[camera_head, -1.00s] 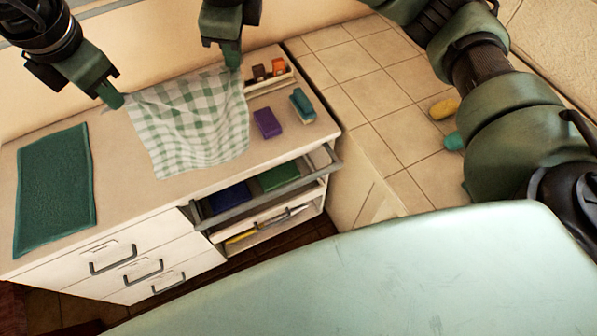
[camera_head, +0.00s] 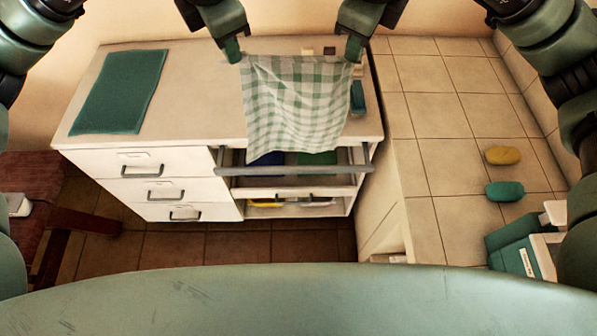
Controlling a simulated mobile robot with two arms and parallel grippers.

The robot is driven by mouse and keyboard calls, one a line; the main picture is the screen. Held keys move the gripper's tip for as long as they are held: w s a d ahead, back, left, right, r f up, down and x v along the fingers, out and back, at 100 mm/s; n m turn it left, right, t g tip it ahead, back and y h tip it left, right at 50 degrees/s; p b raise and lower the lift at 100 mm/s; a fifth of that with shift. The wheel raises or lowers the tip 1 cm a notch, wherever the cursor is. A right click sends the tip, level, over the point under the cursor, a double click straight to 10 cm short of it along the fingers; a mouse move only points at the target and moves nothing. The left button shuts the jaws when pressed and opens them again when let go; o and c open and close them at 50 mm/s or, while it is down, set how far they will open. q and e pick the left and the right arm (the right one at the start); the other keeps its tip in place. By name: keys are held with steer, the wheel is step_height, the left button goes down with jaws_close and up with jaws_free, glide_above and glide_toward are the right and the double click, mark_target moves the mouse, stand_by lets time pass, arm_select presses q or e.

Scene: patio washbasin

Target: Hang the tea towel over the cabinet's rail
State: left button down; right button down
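The green-and-white checked tea towel (camera_head: 295,100) is spread between my two grippers above the cabinet top. My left gripper (camera_head: 235,54) is shut on its upper left corner. My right gripper (camera_head: 353,52) is shut on its upper right corner. The towel's lower edge comes down past the cabinet's front edge and ends close to the rail in the picture. The grey rail (camera_head: 295,171) runs across the front of the right half of the white cabinet (camera_head: 105,162). I cannot tell whether the towel touches the rail.
A dark green mat (camera_head: 118,92) lies on the cabinet top at left. A teal block (camera_head: 357,97) stands beside the towel. Blue and green items (camera_head: 318,158) lie behind the rail. Yellow (camera_head: 502,155) and teal (camera_head: 505,191) pieces lie on the tiled surface at right.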

arm_select(q)
steer(key=f+b, duration=0.3)
steer(key=f, duration=0.1)
steer(key=shift+w+a, duration=0.2)
steer(key=shift+a, duration=0.15)
steer(key=shift+a, duration=0.15)
steer(key=shift+f, duration=0.15)
stand_by(0.4)
